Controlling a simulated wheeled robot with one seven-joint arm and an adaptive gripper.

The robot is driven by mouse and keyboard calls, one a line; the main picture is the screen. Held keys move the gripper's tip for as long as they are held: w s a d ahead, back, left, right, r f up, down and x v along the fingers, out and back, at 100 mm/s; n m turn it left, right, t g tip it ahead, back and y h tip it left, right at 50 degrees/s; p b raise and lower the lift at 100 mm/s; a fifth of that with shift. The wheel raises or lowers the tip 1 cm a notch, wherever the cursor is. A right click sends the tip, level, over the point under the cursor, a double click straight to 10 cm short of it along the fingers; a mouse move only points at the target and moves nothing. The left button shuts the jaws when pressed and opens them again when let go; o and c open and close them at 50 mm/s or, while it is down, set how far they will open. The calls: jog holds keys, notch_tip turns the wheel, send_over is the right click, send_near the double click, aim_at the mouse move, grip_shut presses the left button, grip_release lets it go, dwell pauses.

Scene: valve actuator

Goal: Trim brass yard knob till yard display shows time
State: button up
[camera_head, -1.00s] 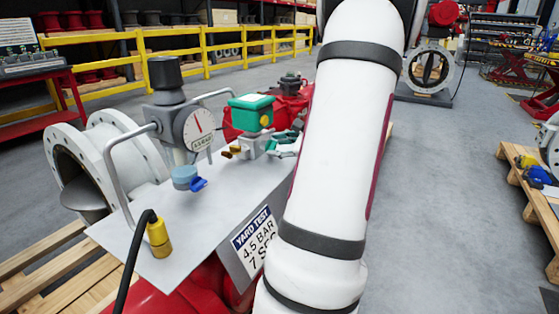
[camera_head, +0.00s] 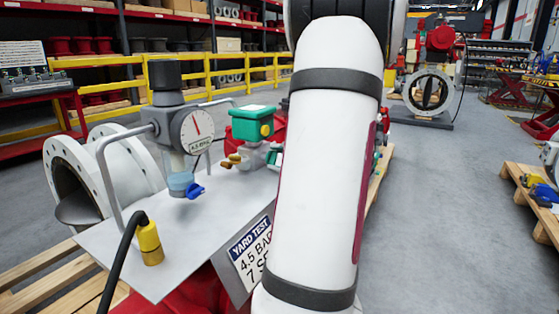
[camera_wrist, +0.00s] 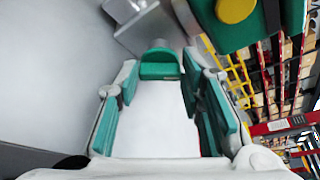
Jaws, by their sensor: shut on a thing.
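The green-topped valve unit (camera_head: 250,122) with its yellow knob (camera_head: 265,130) stands on the grey plate. Brass fittings (camera_head: 233,158) stick out of its left side. My gripper (camera_head: 274,157) is at the unit's right side, mostly hidden behind my arm. In the wrist view my gripper's green-padded fingers (camera_wrist: 160,95) point toward a grey part, with the green housing and yellow knob at upper right. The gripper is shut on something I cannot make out. The round gauge (camera_head: 196,130) has a red needle just left of upright and a label seeming to read 4.5 BAR.
A sign (camera_head: 250,250) on the plate's front reads "YARD TEST 4.5 BAR 7 S", partly covered by my arm. A blue-handled filter bowl (camera_head: 182,182), a bent grey handle (camera_head: 112,180) and a yellow plug with black cable (camera_head: 150,242) stand to the left.

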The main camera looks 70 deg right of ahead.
jog(key=o, duration=1.2)
jog(key=shift+c, duration=0.2)
